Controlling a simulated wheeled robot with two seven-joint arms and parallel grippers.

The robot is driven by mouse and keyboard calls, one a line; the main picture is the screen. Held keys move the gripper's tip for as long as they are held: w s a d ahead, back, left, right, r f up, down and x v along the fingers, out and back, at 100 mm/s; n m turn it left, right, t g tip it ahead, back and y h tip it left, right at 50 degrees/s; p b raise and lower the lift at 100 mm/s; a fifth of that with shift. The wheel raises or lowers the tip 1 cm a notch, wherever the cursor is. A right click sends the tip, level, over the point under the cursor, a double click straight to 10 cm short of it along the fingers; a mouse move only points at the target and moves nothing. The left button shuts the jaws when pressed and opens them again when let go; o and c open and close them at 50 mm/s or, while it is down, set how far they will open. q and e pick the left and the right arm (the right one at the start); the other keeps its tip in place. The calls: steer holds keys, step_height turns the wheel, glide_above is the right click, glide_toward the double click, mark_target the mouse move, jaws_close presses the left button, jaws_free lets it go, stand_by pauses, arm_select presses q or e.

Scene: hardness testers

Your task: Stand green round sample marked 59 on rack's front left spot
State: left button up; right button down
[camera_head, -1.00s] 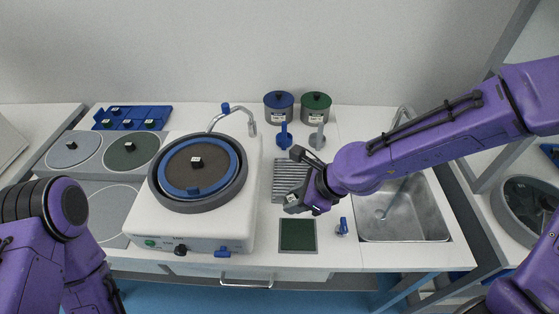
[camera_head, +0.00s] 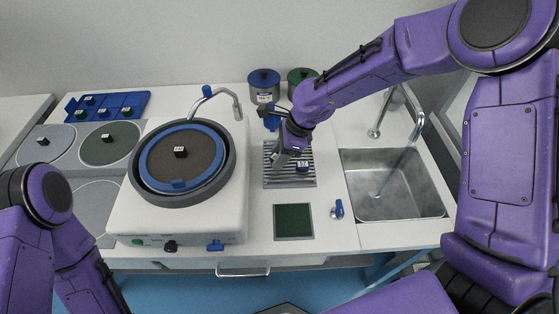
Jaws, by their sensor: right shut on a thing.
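My right gripper (camera_head: 273,136) is over the left part of the metal slatted grate (camera_head: 290,182), its fingers apart around something that I cannot make out. No green round sample marked 59 can be made out. A blue rack (camera_head: 107,103) at the far left bears several dark labelled pieces, whose numbers are too small to read. A small blue labelled piece (camera_head: 302,167) stands on the grate's right half. My left gripper is out of view; only my left arm shows at the lower left.
A grinding machine (camera_head: 195,222) with a round brown disc stands left of the grate. A dark green square pad (camera_head: 293,221) lies in front. A sink (camera_head: 390,185) is at the right. Blue-lidded (camera_head: 264,85) and green-lidded (camera_head: 300,78) pots stand behind.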

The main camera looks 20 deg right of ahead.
steer(key=f, duration=0.3)
steer(key=shift+w+f, duration=0.3)
steer(key=shift+f, duration=0.05)
steer(key=shift+s, duration=0.1)
steer(key=c, duration=0.7)
jaws_free()
steer(key=shift+o, duration=0.2)
steer(key=v, duration=1.2)
